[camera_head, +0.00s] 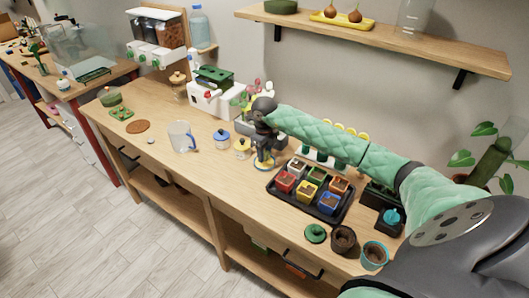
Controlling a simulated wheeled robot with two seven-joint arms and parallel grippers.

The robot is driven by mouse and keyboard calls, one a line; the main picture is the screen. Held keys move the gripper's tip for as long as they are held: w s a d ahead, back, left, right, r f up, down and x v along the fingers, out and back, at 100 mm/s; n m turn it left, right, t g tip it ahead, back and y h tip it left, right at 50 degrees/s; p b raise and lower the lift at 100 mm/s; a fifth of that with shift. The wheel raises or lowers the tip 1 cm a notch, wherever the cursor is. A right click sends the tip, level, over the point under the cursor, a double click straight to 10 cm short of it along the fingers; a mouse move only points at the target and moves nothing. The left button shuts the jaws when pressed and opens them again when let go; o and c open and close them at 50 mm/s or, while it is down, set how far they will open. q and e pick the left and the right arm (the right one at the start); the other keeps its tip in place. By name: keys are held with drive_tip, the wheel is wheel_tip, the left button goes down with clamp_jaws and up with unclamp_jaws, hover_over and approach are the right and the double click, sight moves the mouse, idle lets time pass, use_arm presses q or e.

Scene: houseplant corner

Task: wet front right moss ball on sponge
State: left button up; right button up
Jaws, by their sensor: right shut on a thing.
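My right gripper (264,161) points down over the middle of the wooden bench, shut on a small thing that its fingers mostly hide. A blue-rimmed round dish or ring (263,168) shows around the fingertips; I cannot tell whether they touch it. I cannot pick out the front right moss ball or the sponge with certainty. A small flat green tray (121,113) with reddish spots lies at the bench's left end, and a round green thing (315,234) lies at the front right. My left gripper is not in view.
A black tray (324,215) of coloured pots is right of the gripper, below my right arm. A blue lidded jar (221,138), a yellow-lidded jar (242,148) and a clear pitcher (182,136) stand to its left. Brown (343,240) and teal (374,256) pots stand front right. The left front bench is mostly clear.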

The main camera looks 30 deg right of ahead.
sight(265, 152)
idle(0.4)
drive_tip(key=shift+f+b, duration=0.45)
drive_tip(key=shift+f, duration=0.1)
idle(0.6)
drive_tip(key=shift+s+f+b, duration=0.1)
drive_tip(key=shift+b, duration=0.25)
idle(1.8)
drive_tip(key=shift+r+p, duration=0.9)
drive_tip(key=shift+r, duration=2.7)
